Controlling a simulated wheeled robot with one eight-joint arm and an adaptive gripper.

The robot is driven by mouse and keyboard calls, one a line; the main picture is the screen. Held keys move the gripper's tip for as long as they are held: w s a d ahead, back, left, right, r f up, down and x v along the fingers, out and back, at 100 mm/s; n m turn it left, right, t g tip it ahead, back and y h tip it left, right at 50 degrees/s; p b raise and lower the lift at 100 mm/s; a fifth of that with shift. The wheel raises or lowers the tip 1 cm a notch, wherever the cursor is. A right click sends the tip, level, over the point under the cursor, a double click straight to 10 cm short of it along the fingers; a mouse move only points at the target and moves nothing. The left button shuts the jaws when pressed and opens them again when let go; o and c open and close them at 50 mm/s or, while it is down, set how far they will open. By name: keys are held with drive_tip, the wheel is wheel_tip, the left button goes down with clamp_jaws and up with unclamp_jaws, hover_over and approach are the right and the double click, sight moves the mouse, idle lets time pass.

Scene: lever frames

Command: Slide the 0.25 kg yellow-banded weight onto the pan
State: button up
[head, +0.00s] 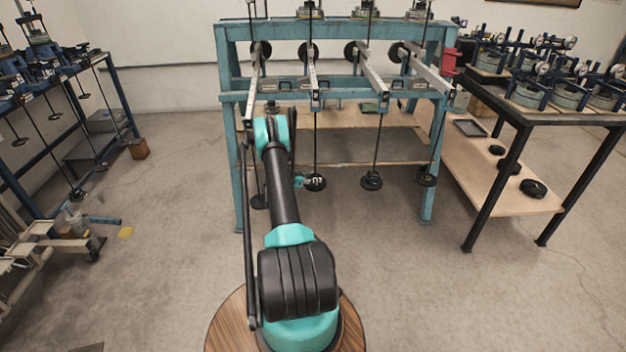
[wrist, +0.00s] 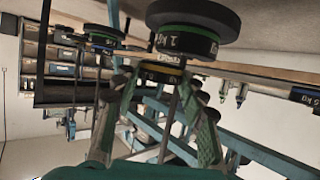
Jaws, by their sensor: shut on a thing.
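The yellow-banded weight (wrist: 162,73) is a small dark disc between the two fingers of my gripper (wrist: 160,84) in the wrist view. My gripper is shut on it. A thin hanger rod (wrist: 170,120) runs at the weight; whether it sits in the slot is hard to tell. Beyond it in the wrist view are a larger green-banded disc marked 1 kg (wrist: 185,43) and a wide black disc, apparently the pan (wrist: 195,12). In the head view my gripper (head: 304,181) is beside the stack on the second hanger (head: 316,183); the small weight is not distinct there.
Other hangers with black discs stand close by, at left (head: 259,201) and right (head: 372,181). The teal frame (head: 233,150) has legs at both sides. A wooden shelf (head: 400,148) lies behind. A side table with loose weights (head: 533,188) stands at right. The floor in front is clear.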

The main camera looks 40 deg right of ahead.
drive_tip(key=shift+w+d, duration=0.4)
drive_tip(key=shift+w, duration=0.2)
idle(0.3)
drive_tip(key=shift+w+d, duration=0.15)
drive_tip(key=shift+w, duration=0.15)
idle(0.5)
drive_tip(key=o, duration=1.2)
drive_tip(key=shift+o, duration=0.2)
drive_tip(key=v, duration=0.7)
idle(0.5)
